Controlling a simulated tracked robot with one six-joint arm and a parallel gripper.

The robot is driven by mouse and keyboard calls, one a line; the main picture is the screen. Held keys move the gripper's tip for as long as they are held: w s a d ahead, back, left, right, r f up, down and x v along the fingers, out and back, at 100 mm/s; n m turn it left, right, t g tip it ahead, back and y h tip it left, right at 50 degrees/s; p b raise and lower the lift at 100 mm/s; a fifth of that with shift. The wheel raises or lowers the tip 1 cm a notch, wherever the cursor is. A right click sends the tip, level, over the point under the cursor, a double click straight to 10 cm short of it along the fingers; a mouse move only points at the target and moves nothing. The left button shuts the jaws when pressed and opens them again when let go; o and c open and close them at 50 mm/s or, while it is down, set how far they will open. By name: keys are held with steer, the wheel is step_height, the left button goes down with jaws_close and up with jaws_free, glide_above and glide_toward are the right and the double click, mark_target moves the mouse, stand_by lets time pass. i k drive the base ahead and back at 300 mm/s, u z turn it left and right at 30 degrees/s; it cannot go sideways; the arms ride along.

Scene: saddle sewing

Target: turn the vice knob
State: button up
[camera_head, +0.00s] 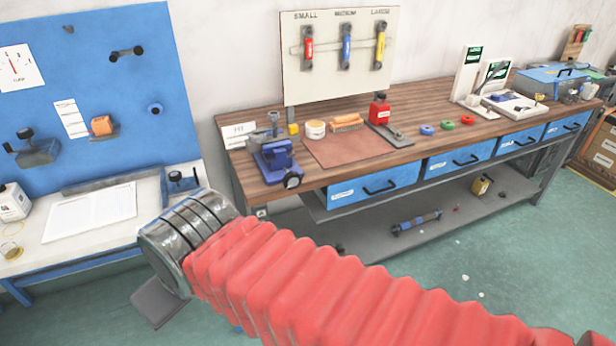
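A blue vice (276,158) stands at the left front corner of the wooden workbench. A dark round knob (292,182) is on its front face, by the bench's front edge, with nothing touching it. My arm in its red ribbed sleeve reaches from the lower right towards the left and ends in a grey metal collar in front of the left bench. The collar is below and left of the vice in the picture. My gripper's fingers do not show.
The wooden workbench (455,132) holds a leather sheet (345,148), a red bottle (379,109) and coloured rings. Blue drawers (374,186) and a lower shelf sit below. A white bench (60,238) with papers is left. Green floor is open at right.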

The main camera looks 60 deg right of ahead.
mark_target(291, 180)
steer(key=k, duration=0.55)
steer(key=z, duration=0.2)
steer(key=i, duration=1.5)
steer(key=u, duration=0.55)
